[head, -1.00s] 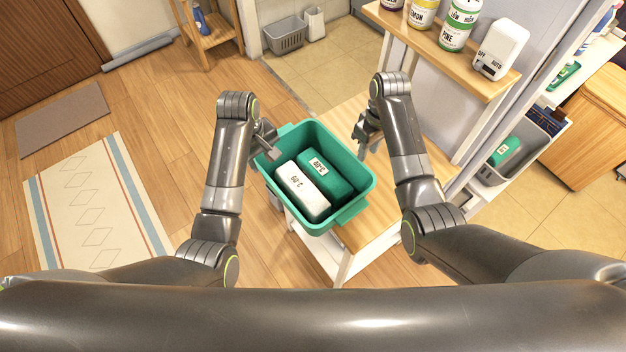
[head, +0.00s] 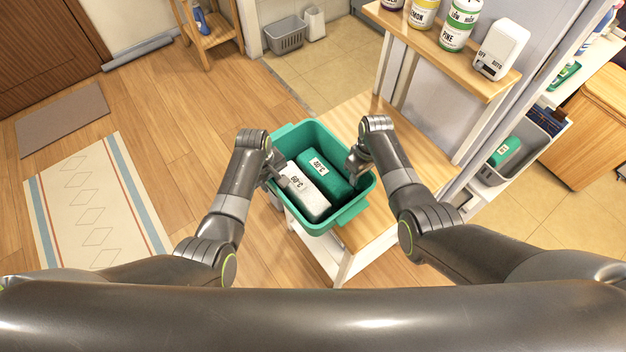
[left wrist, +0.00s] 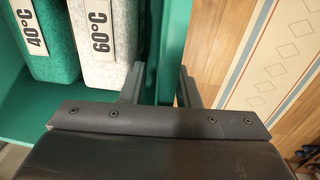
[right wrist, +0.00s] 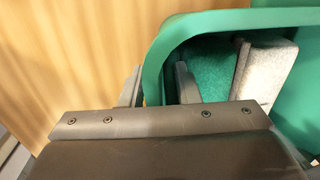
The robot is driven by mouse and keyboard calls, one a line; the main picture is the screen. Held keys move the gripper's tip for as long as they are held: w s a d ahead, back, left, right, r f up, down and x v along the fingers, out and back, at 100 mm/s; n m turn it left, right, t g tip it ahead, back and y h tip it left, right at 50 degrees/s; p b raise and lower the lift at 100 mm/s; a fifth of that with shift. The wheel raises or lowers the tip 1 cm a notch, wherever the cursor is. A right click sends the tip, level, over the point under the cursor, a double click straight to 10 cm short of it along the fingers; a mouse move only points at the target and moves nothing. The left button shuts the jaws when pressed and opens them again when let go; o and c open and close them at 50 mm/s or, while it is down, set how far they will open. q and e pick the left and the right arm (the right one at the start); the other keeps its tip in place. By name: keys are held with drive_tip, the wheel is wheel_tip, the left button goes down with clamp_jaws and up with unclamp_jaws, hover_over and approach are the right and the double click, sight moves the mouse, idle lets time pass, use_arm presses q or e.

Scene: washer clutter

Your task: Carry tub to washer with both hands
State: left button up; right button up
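The green tub (head: 312,133) sits on a wood-topped white stand (head: 372,232). In it lie a white bundle (head: 310,200) labelled 60°C and a green bundle (head: 333,180) labelled 40°C. My left gripper (head: 276,177) is at the tub's left side; in the left wrist view its open fingers (left wrist: 162,85) straddle the tub wall (left wrist: 174,45), with a gap on the inner side. My right gripper (head: 358,168) is at the right side; in the right wrist view its open fingers (right wrist: 157,85) straddle the tub wall (right wrist: 152,75). I cannot identify a washer.
A wooden shelf (head: 440,60) with bottles and a white dispenser (head: 500,50) stands behind on the right. A grey bin (head: 518,150) sits on a white shelf farther right. Open wooden floor (head: 170,130) and a patterned rug (head: 95,205) lie to the left.

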use_arm(q)
clamp_jaws()
use_arm(e)
clamp_jaws()
use_arm(q)
drive_tip(key=shift+r, duration=0.15)
use_arm(e)
drive_tip(key=shift+w+r, duration=0.1)
drive_tip(key=shift+r, duration=0.05)
